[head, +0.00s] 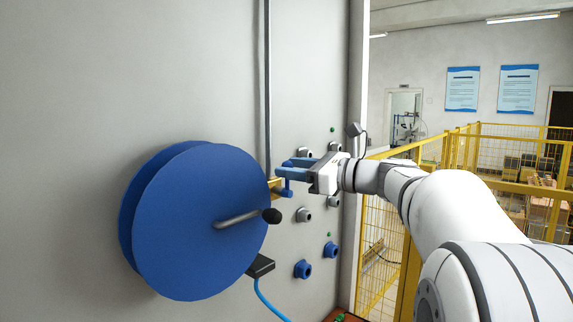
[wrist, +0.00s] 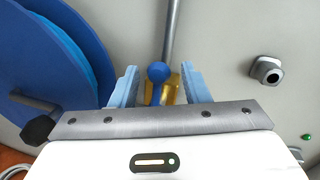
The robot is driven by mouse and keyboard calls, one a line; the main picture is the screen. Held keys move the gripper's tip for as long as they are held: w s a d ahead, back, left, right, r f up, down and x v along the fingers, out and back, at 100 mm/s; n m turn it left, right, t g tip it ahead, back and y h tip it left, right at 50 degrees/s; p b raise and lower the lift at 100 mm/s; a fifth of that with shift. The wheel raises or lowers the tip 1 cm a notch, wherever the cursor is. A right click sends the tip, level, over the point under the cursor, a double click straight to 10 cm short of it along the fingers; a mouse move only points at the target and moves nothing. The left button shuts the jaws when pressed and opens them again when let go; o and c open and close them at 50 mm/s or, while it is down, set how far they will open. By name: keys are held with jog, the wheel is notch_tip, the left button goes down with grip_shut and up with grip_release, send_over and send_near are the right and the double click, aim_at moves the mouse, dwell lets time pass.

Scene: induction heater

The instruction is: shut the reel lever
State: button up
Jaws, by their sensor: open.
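The big blue reel (head: 195,222) is fixed on the grey wall. A small blue lever (head: 288,186) sits on a brass fitting (head: 274,188) at the reel's right edge, below a vertical grey pipe. My gripper (head: 286,168) is open and level with the lever, its light-blue fingers pointing left. In the wrist view, the lever's round blue end (wrist: 158,71) shows between the two open fingers, with gaps on both sides. The brass fitting (wrist: 172,88) lies behind it. The lower part of the lever is hidden by my gripper in that view.
A grey crank with a black knob (head: 271,216) sticks out from the reel's face, below left of my gripper. Grey couplings (head: 304,215) and blue couplings (head: 303,269) stand out from the wall.

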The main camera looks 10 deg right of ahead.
jog(key=shift+x, duration=0.9)
jog(key=shift+c, duration=0.4)
grip_shut()
